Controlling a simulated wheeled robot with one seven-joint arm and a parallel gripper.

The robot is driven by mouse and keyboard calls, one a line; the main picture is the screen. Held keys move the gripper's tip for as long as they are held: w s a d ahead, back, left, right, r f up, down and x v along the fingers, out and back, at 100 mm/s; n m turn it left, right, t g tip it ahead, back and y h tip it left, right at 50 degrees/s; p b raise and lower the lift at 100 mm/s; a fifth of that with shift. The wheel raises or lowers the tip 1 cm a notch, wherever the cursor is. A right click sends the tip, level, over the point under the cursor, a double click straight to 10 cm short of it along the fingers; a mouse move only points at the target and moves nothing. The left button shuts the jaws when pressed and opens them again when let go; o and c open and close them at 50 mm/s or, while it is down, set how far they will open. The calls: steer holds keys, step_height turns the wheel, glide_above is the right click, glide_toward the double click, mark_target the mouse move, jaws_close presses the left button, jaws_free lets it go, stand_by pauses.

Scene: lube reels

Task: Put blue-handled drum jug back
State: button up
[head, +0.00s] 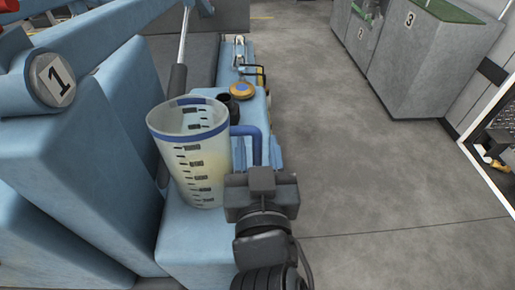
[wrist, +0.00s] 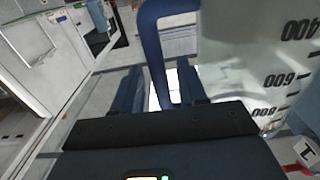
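The drum jug (head: 188,150) is a translucent measuring jug with a blue rim, black graduation marks and a blue handle (head: 250,135) on its right side. It stands upright on the light blue machine ledge (head: 190,250), with a pale yellowish tint in its lower part. My gripper (head: 262,165) is at the handle, to the right of the jug. In the wrist view the blue handle (wrist: 153,45) runs down between the two fingers of my gripper (wrist: 158,80), with gaps showing at its sides. The jug wall (wrist: 245,60) is close on the right there.
A tall blue machine body with a number 1 plate (head: 54,80) stands left of the jug. An orange-and-blue round cap (head: 242,90) and a black cap lie behind it. Grey cabinets (head: 415,60) stand at the back right. The floor (head: 350,150) on the right is clear.

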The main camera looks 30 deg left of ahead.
steer(key=shift+o, duration=0.2)
steer(key=shift+r, duration=0.2)
steer(key=v, duration=1.2)
steer(key=shift+b, duration=0.45)
steer(key=shift+s, duration=0.1)
steer(key=s+d+f+m+h, duration=0.2)
steer(key=s+d+f+h, duration=0.15)
steer(key=d, duration=0.45)
steer(key=s+d+f+m+h, duration=0.2)
steer(key=s+d+f, duration=0.15)
steer(key=d, duration=0.55)
steer(key=s+d+m+h, duration=0.2)
steer(key=s+d+h, duration=0.2)
steer(key=s+d, duration=0.6)
steer(key=d, duration=0.3)
steer(key=shift+s+f, duration=0.2)
steer(key=shift+s, duration=0.15)
